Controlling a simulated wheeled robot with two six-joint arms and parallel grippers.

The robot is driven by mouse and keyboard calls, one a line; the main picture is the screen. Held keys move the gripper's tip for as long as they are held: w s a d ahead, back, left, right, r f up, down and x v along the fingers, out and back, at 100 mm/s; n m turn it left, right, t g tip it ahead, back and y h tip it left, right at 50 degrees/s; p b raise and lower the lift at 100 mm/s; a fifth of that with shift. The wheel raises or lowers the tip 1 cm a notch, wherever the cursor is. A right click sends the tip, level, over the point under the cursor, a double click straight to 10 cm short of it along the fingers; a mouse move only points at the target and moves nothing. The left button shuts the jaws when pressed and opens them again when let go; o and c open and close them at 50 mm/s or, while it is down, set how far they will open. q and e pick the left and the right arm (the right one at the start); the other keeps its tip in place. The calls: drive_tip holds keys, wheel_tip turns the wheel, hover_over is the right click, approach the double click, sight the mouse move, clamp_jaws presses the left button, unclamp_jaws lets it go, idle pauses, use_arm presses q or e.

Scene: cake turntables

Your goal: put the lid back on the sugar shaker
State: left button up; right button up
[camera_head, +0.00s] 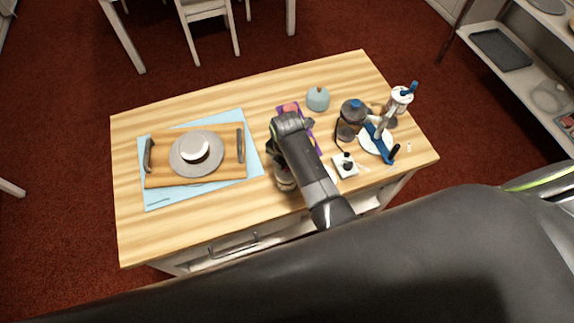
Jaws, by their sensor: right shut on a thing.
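My right arm reaches in over the front of the table. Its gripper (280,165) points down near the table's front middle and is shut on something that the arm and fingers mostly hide. A small pale and dark object (286,184) shows just under and beside the gripper. I cannot tell whether it is the sugar shaker or whether it touches what the gripper holds. The lid cannot be made out apart from the gripper. My left gripper is not in view.
A wooden tray (160,179) with a grey turntable (181,163) and white cake (194,148) lies left on a blue mat (152,201). Right stand a blue-grey pot (318,98), a dark jar (350,118), a white plate (367,146) and a white container (401,97). Front left is clear.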

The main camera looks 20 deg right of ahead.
drive_tip(key=o, duration=1)
drive_tip(key=shift+o, duration=0.9)
drive_tip(key=shift+r, duration=0.2)
drive_tip(key=shift+r, duration=3.05)
drive_tip(key=shift+r, duration=0.25)
clamp_jaws()
